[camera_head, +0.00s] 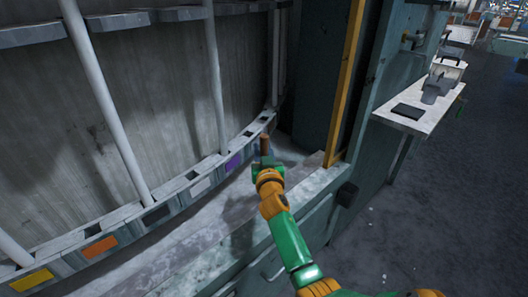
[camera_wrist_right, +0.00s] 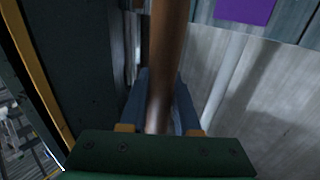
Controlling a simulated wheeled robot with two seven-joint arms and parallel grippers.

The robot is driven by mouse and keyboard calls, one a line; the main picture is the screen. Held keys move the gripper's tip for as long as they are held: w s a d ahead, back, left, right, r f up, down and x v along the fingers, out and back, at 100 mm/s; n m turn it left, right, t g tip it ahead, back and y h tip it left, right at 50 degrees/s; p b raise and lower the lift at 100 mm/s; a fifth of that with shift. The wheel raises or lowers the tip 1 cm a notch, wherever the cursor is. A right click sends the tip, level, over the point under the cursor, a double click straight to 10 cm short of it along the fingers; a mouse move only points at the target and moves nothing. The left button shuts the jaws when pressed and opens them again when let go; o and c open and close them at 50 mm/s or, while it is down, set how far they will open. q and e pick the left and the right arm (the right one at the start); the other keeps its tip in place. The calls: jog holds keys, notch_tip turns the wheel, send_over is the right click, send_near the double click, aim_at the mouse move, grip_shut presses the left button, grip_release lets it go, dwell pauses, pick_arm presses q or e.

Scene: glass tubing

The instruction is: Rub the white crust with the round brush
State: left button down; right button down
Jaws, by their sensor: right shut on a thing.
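My right gripper (camera_head: 264,160) reaches in from the lower right over the ledge beside the curved wall. In the right wrist view my gripper (camera_wrist_right: 160,105) has its two blue-grey fingers on either side of a brown rod-like handle (camera_wrist_right: 167,50) and is shut on it. The handle (camera_head: 264,144) stands up from the gripper in the head view. I take it as the round brush's handle; its bristles are not visible. A whitish, patchy coating (camera_head: 312,178) covers the ledge; I cannot tell whether this is the white crust. My left gripper is not in view.
A curved segmented rail with yellow (camera_head: 33,280), orange (camera_head: 100,247) and purple (camera_head: 233,162) plates runs left of my gripper. White upright tubes (camera_head: 107,100) rise from it. A yellow post (camera_head: 347,80) stands close on the right. A white side table (camera_head: 425,118) is further right.

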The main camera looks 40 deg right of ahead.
jog(key=shift+r+p, duration=0.85)
jog(key=shift+r, duration=0.55)
jog(key=shift+f, duration=0.15)
